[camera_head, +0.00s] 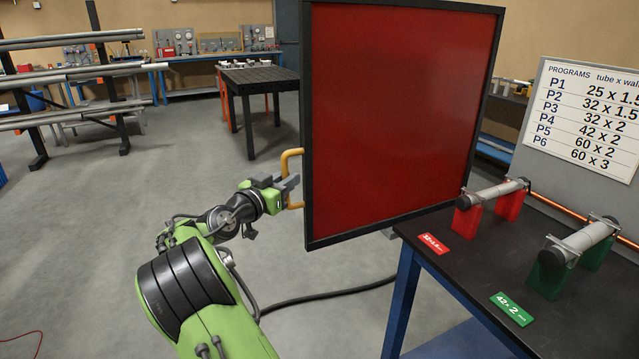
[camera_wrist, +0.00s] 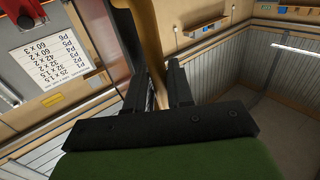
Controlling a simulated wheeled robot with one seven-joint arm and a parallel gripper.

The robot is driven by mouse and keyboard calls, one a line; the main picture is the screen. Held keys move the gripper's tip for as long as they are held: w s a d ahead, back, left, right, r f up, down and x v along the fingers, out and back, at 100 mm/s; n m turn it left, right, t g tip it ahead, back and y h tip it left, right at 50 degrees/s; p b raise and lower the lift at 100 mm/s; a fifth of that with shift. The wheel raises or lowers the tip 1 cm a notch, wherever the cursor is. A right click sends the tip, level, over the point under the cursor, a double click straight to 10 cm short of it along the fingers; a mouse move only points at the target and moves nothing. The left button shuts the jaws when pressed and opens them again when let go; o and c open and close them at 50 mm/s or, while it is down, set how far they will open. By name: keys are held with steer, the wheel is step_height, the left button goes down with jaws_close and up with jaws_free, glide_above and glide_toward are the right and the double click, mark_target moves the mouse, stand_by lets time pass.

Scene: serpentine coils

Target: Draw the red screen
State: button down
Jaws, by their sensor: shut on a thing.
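The red screen (camera_head: 395,115) is a large red panel in a black frame, standing upright in the middle of the head view. A yellow handle (camera_head: 291,158) sticks out from its left edge. My gripper (camera_head: 290,184) is at this handle, with its jaws closed on it at the lower part. In the wrist view my gripper's two dark fingers (camera_wrist: 177,88) point up from the green wrist.
A dark bench (camera_head: 455,260) with blue legs stands right of the screen, bearing tubes on red and green supports. A programs board (camera_head: 585,115) stands behind it. A black table (camera_head: 258,80) and tube rack (camera_head: 75,85) are farther back. Grey floor left of the screen is open.

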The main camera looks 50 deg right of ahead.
steer(key=shift+w+a, duration=0.4)
steer(key=shift+a, duration=0.4)
steer(key=shift+w+a, duration=0.4)
steer(key=shift+a, duration=0.45)
steer(key=shift+w+a, duration=0.4)
steer(key=shift+a, duration=0.4)
steer(key=c, duration=1.2)
jaws_free()
steer(key=a, duration=0.5)
steer(key=s+a+p, duration=0.1)
steer(key=a, duration=0.9)
steer(key=shift+s+a+p, duration=0.3)
steer(key=shift+s+p, duration=0.1)
